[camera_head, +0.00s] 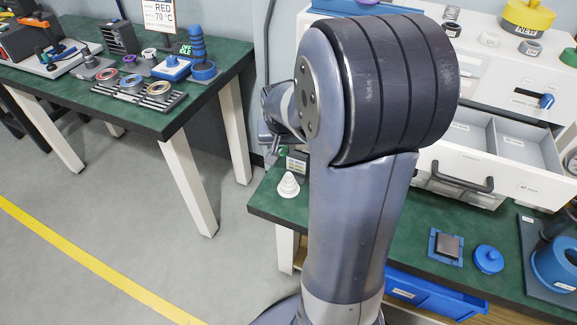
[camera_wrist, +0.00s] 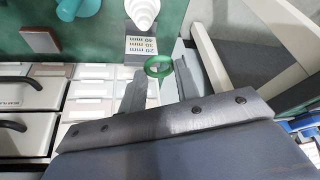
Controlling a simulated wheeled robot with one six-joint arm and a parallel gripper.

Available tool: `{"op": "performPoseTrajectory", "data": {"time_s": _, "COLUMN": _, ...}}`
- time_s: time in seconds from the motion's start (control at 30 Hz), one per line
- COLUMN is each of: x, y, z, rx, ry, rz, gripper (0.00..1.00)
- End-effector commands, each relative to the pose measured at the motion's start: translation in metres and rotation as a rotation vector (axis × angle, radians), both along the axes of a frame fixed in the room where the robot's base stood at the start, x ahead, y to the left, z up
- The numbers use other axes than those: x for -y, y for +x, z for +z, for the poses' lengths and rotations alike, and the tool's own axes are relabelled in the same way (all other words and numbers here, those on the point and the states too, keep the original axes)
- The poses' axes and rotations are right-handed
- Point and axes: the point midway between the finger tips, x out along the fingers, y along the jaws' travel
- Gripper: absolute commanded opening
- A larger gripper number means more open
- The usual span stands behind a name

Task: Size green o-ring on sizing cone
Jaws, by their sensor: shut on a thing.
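The green o-ring (camera_wrist: 149,69) shows in the wrist view between the two fingertips of my gripper (camera_wrist: 160,70), which is shut on it. The white stepped sizing cone (camera_wrist: 142,12) shows beyond the ring at the top of the wrist view, partly cut off by the frame. A grey block with millimetre sizes (camera_wrist: 140,48) stands next to the cone. The ring appears apart from the cone. In the head view the cone (camera_head: 289,186) stands upright at the left corner of the right green bench. My arm hides most of my gripper there, and the ring cannot be made out.
An open drawer (camera_head: 463,172) juts out behind my arm. A blue-framed grey block (camera_head: 446,246) and a blue knobbed cap (camera_head: 488,259) lie on the right bench. A left bench (camera_head: 222,64) holds rings on a rack and a blue stepped stack (camera_head: 198,45). A floor gap separates the benches.

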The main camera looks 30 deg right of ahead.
Motion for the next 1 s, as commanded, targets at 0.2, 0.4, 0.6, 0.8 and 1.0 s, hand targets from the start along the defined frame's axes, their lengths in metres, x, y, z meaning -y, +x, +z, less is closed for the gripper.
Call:
{"op": "performPoseTrajectory", "data": {"time_s": 0.2, "x": 0.012, "y": -0.005, "z": -0.021, "rx": 0.001, "ry": -0.002, "rz": -0.049, "gripper": 0.10}}
{"op": "performPoseTrajectory", "data": {"time_s": 0.4, "x": 0.014, "y": -0.006, "z": -0.026, "rx": 0.001, "ry": -0.002, "rz": -0.058, "gripper": 0.10}}
{"op": "performPoseTrajectory", "data": {"time_s": 0.6, "x": 0.013, "y": -0.006, "z": -0.042, "rx": 0.001, "ry": -0.002, "rz": -0.057, "gripper": 0.10}}
{"op": "performPoseTrajectory", "data": {"time_s": 0.8, "x": 0.013, "y": -0.006, "z": -0.059, "rx": 0.001, "ry": -0.002, "rz": -0.056, "gripper": 0.10}}
{"op": "performPoseTrajectory", "data": {"time_s": 1.0, "x": 0.013, "y": -0.006, "z": -0.062, "rx": 0.001, "ry": -0.002, "rz": -0.056, "gripper": 0.10}}
